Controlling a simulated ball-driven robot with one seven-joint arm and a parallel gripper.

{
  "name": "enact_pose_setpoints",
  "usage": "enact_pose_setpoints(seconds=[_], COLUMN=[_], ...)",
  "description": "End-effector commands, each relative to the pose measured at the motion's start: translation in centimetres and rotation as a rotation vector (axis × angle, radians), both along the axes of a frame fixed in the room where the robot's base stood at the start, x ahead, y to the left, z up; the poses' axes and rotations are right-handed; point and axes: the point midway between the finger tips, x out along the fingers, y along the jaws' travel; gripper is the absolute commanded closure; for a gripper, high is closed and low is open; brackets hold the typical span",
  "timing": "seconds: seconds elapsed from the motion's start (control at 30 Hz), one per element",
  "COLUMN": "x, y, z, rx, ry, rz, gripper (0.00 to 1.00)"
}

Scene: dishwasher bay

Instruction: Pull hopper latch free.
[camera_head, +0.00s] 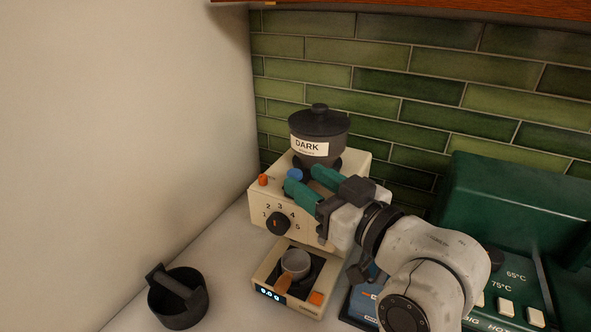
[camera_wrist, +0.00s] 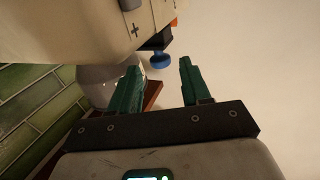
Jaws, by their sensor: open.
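The hopper (camera_head: 318,133) is dark with a lid and a label reading "DARK", and sits on top of a cream grinder (camera_head: 335,225). The latch shows as a blue knob (camera_head: 295,174) at the hopper's foot, on the grinder's top front. In the wrist view the blue knob (camera_wrist: 160,62) sits on a short dark piece. My gripper (camera_head: 303,181) has green fingers, which are open and empty. In the wrist view the gripper (camera_wrist: 160,70) has the knob in line with the gap, at or just past the fingertips. I cannot tell whether they touch it.
An orange button (camera_head: 263,180) is left of the knob, and a numbered dial (camera_head: 278,223) is on the grinder's front. A small cup (camera_head: 296,263) stands on a scale (camera_head: 317,298) below. A black knock box (camera_head: 178,300) is at lower left. A green machine (camera_head: 510,215) stands at right.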

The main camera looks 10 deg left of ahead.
Motion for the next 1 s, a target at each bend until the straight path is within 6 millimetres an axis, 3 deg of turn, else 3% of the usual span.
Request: enact_pose_setpoints(seconds=[0.3,0.67,1.0], x=[2.6,2.8,2.8], y=[2.8,3.1,3.1], z=[0.0,0.0,0.0], rx=[0.000,0.000,0.000], ry=[-0.001,0.000,0.000], rz=[0.001,-0.001,-0.001], gripper=[0.53,0.53,0.85])
